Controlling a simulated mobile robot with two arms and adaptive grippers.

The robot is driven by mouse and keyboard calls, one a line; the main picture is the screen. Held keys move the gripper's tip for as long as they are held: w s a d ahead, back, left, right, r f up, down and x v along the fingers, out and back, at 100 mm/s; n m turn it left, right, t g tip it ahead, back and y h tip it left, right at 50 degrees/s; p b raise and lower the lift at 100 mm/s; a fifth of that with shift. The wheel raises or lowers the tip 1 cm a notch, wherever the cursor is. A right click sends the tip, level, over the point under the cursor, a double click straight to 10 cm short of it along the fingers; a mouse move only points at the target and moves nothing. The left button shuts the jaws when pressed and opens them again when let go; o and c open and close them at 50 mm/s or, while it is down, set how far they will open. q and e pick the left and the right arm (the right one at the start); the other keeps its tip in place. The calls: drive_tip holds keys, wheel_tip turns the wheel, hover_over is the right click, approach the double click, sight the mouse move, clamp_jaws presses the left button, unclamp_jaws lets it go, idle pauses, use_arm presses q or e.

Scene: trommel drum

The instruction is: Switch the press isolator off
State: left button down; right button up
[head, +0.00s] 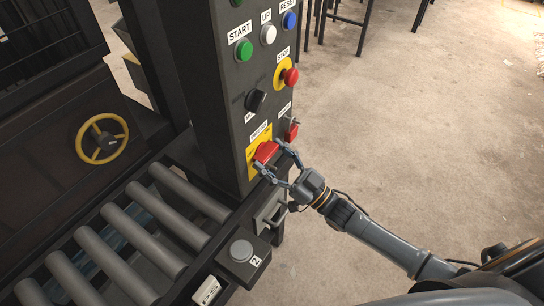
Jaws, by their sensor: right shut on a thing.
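A dark control column stands at the centre of the head view. The press isolator, a red rotary handle (265,151) on a yellow plate (252,165), sits low on the column's face. My right gripper (270,157) is at this handle, with its fingers on either side, shut on it. The gripper hides part of the handle, and I cannot read its position. My left gripper is not in view.
Above the isolator are a black knob (256,100), a red stop button (291,76) and a green START button (243,50). Another red handle (291,132) is close by on the right. A roller conveyor (150,215) lies left. Open floor (430,130) spreads right.

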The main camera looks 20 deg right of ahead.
drive_tip(key=o, duration=1.2)
drive_tip(key=shift+c, duration=0.2)
drive_tip(key=shift+d, duration=0.1)
drive_tip(key=v, duration=1.2)
